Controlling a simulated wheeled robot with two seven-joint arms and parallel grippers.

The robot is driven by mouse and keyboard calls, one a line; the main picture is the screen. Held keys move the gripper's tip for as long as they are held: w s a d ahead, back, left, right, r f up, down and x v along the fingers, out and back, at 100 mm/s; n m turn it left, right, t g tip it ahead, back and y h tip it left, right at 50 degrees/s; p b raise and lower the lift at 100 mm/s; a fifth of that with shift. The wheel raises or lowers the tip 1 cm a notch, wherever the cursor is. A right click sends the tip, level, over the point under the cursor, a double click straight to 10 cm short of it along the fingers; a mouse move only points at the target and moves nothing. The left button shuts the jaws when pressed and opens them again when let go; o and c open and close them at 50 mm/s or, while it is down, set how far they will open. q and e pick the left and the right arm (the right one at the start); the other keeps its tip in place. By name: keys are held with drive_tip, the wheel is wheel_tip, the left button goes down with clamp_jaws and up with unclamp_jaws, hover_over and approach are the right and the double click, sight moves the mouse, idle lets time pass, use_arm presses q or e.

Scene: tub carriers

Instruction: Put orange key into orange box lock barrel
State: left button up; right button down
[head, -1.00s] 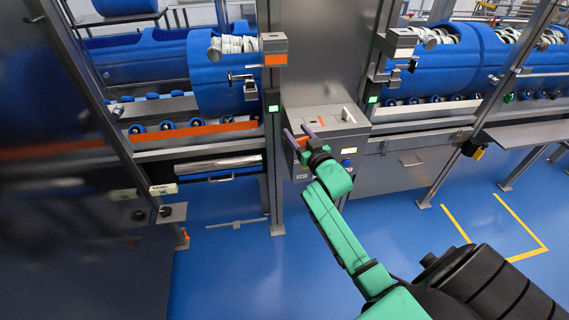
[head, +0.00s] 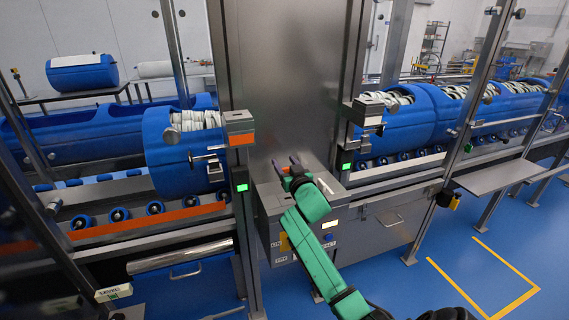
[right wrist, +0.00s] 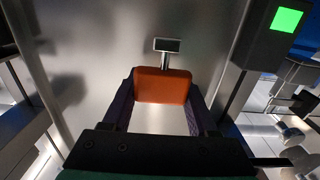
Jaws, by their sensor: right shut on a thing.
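My right gripper (head: 287,167) is in front of the grey steel column, over the grey control box. In the right wrist view, its fingers (right wrist: 163,90) are shut on the orange key (right wrist: 162,86). The key's metal shank with a dark, flat tip points away from the gripper. The orange box (head: 239,124), grey with an orange band, is on the column's left side, apart from and left of the gripper. I cannot make out its lock barrel clearly. My left gripper is not in view.
A grey control box (head: 333,226) stands below the gripper. A similar box with a white band (head: 368,111) is to the right. Blue tubs (head: 185,150) lie on rollers at both sides. A green-lit unit (head: 241,188) sits on the left post. Steel posts frame the space.

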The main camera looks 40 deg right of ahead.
wheel_tip(320, 180, down, 4)
drive_tip(key=shift+s+r+b, duration=0.1)
drive_tip(key=shift+r+b, duration=0.1)
drive_tip(key=shift+b, duration=1.05)
drive_tip(key=shift+f+b, duration=0.35)
drive_tip(key=shift+f, duration=0.25)
drive_tip(key=shift+r, duration=0.1)
drive_tip(key=shift+p, duration=0.55)
drive_tip(key=shift+f+b, duration=1.25)
drive_tip(key=shift+f, duration=0.45)
drive_tip(key=shift+c, duration=0.5)
unclamp_jaws()
drive_tip(key=shift+a, duration=0.1)
